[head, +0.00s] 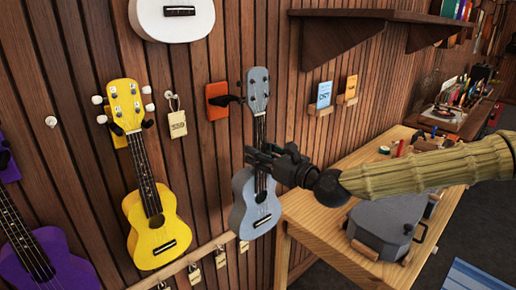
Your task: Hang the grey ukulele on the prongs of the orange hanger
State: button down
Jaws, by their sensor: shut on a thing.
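The grey ukulele (241,208) is upright in the head view, with its grey headstock (257,92) at the top. My gripper (260,160) is shut on it where the neck meets the body; its fingers hide that part. The orange hanger (215,112) is on the slatted wall just left of the headstock. Its dark prongs (224,101) point toward the headstock, and their tips come close to its left edge. I cannot tell from this view whether they touch, or how far the ukulele is from the wall.
A yellow ukulele (157,230) hangs to the left, a purple one (45,262) at the lower left and a white one (172,28) above. A wooden workbench (312,222) with a grey case (382,228) stands at right. A dark shelf (360,14) juts out above.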

jog(key=shift+s+a+r+n+g+y, duration=0.15)
jog(key=shift+a+r+g, duration=0.05)
jog(key=shift+r, duration=0.5)
jog(key=shift+s+a+r+n+g+y, duration=0.15)
jog(key=shift+r+g, duration=0.05)
jog(key=shift+r, duration=0.5)
jog(key=shift+w+d+f+x, duration=0.1)
jog(key=shift+f+x, duration=0.05)
jog(key=shift+x, duration=0.95)
jog(key=shift+w+d+f+x, duration=0.1)
jog(key=shift+d+x, duration=0.05)
jog(key=shift+x, duration=0.95)
jog(key=shift+w+a+f+b, duration=0.1)
jog(key=shift+w+a+b, duration=0.05)
jog(key=shift+b, duration=0.2)
jog(key=shift+w+a, duration=0.15)
jog(key=shift+w+d+b+x, duration=0.15)
jog(key=shift+b+x, duration=0.35)
jog(key=shift+x, duration=0.85)
jog(key=shift+w+d+b+x, duration=0.15)
jog(key=shift+b+x, duration=0.35)
jog(key=shift+x, duration=0.85)
jog(key=shift+f+b, duration=0.85)
jog(key=shift+f, duration=0.05)
jog(key=c, duration=0.9)
grip_release()
